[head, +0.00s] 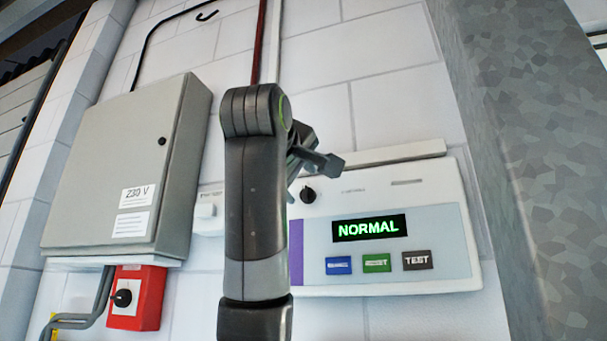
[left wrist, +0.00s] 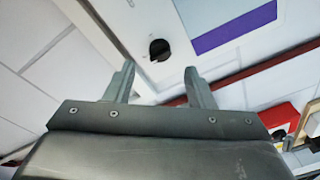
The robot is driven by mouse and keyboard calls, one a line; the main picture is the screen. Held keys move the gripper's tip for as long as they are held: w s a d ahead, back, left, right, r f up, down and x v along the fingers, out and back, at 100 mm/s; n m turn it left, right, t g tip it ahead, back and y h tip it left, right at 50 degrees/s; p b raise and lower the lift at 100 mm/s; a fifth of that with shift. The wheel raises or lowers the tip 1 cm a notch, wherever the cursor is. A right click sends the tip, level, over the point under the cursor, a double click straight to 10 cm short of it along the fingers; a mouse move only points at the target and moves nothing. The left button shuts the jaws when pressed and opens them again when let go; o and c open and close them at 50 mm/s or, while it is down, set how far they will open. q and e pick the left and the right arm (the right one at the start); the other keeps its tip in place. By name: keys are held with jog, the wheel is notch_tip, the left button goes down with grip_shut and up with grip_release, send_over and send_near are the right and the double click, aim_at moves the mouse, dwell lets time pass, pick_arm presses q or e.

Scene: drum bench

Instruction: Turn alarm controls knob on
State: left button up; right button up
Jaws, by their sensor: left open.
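The alarm control panel (head: 450,215) is a white box on the wall with a green "NORMAL" display (head: 369,228) and blue, green and grey buttons below it. Its small black knob (head: 307,194) is at the panel's upper left. My left gripper (head: 318,160) is in front of the panel's upper left corner, close to the knob, and partly hidden behind my own arm. In the left wrist view the jaws (left wrist: 159,72) are apart and empty. The knob (left wrist: 160,50) shows just beyond the fingertips, between them, with no visible contact. My right gripper is not in view.
A grey "230 V" cabinet (head: 115,165) is on the wall to the left. A red box (head: 137,298) with a black rotary switch (head: 122,298) is below it. A grey metal column (head: 535,150) stands at the right. A small white box (head: 208,211) is left of the panel.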

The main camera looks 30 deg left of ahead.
aim_at(304, 192)
pick_arm(q)
jog(key=p+x, duration=0.2)
jog(key=x, duration=0.3)
jog(key=c, duration=0.9)
jog(key=shift+c, duration=0.2)
